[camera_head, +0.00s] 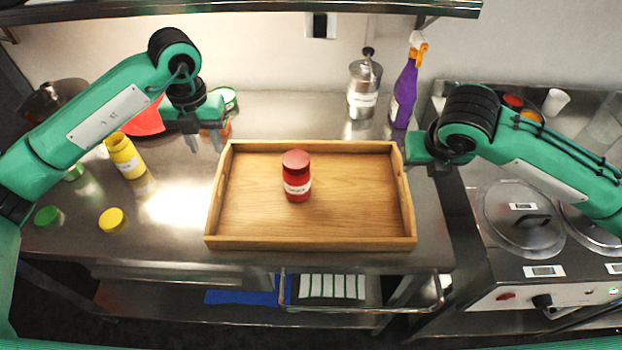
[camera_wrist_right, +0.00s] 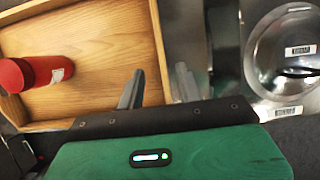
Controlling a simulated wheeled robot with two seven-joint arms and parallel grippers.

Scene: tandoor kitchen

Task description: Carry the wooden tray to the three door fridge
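The wooden tray (camera_head: 310,243) lies on the steel counter with a red jar (camera_head: 297,188) standing upright inside it. In the right wrist view the tray's side wall (camera_wrist_right: 158,40) runs between the two fingers of my right gripper (camera_wrist_right: 158,88). Those fingers are apart, one inside the tray and one outside, with gaps to the wall. In the head view my right gripper (camera_head: 410,155) is at the tray's right side, its fingers mostly hidden. My left gripper (camera_head: 205,142) is open and empty, just beyond the tray's far left corner. No three door fridge is in view.
A yellow bottle (camera_head: 125,157), a yellow lid (camera_head: 111,219) and a green lid (camera_head: 47,215) are left of the tray. A metal canister (camera_head: 363,90) and a purple spray bottle (camera_head: 404,92) stand behind it. A cooker with lidded pots (camera_head: 522,225) is on the right.

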